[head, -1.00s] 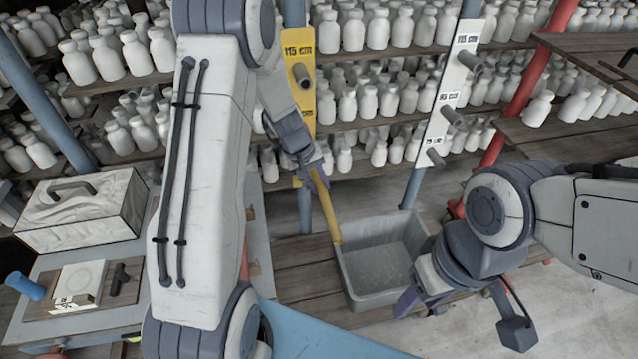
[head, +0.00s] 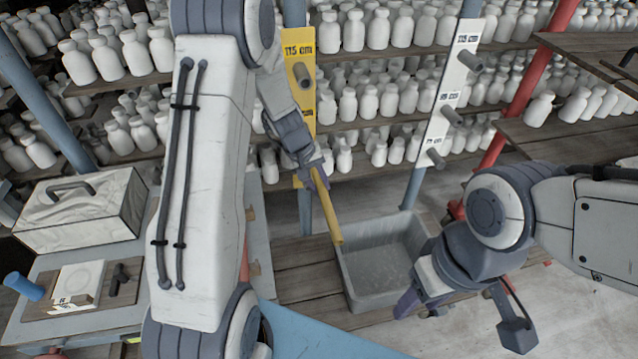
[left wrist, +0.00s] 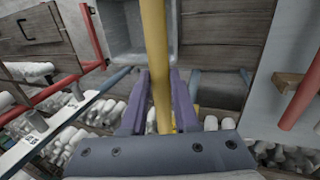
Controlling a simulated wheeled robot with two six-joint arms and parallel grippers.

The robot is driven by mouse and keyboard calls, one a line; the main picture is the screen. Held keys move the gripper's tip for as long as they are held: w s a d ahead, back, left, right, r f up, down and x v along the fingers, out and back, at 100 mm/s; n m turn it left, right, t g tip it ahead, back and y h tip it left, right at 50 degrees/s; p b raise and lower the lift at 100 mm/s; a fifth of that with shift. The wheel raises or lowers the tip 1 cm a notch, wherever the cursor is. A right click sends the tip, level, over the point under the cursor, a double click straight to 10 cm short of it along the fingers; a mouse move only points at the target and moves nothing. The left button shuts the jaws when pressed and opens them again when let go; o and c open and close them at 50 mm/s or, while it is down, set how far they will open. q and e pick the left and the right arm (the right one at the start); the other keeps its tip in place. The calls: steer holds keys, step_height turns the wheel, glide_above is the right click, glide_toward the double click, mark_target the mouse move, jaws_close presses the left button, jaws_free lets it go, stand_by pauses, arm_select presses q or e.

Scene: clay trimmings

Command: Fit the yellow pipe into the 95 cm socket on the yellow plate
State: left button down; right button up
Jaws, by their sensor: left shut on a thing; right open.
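The yellow pipe (head: 329,210) is held in my left gripper (head: 318,179), whose purple fingers are shut on it. The pipe slants downward in the head view, its lower end in front of the grey bin. In the left wrist view the pipe (left wrist: 157,60) runs between the fingers (left wrist: 160,100). The yellow plate (head: 300,75) hangs on the shelf post, with a 115 cm label and a dark socket below it. My arm covers part of the plate, and its 95 cm socket cannot be made out. My right gripper (head: 408,300) is open and empty, beside the bin.
A grey bin (head: 350,275) stands on the wooden boards below the pipe. A white plate (head: 450,95) with several pegs is to the right of the yellow plate. Shelves of white bottles (head: 355,32) fill the back.

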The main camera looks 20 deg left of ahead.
mark_target(316, 172)
arm_select(q)
steer(key=shift+w+a+p, duration=0.5)
steer(key=shift+w+a, duration=0.25)
steer(key=shift+w, duration=0.35)
steer(key=shift+w+a+p, duration=0.45)
steer(key=shift+w+a, duration=0.25)
steer(key=shift+w, duration=0.35)
steer(key=shift+w+a+p, duration=0.35)
steer(key=shift+w+a, duration=0.35)
steer(key=shift+w, duration=0.35)
steer(key=shift+w+a+p, duration=0.3)
steer(key=shift+w+a, duration=0.4)
steer(key=shift+w, duration=0.3)
steer(key=c, duration=0.6)
jaws_free()
steer(key=shift+b+v, duration=1.25)
steer(key=shift+v, duration=4.05)
steer(key=shift+d, duration=0.1)
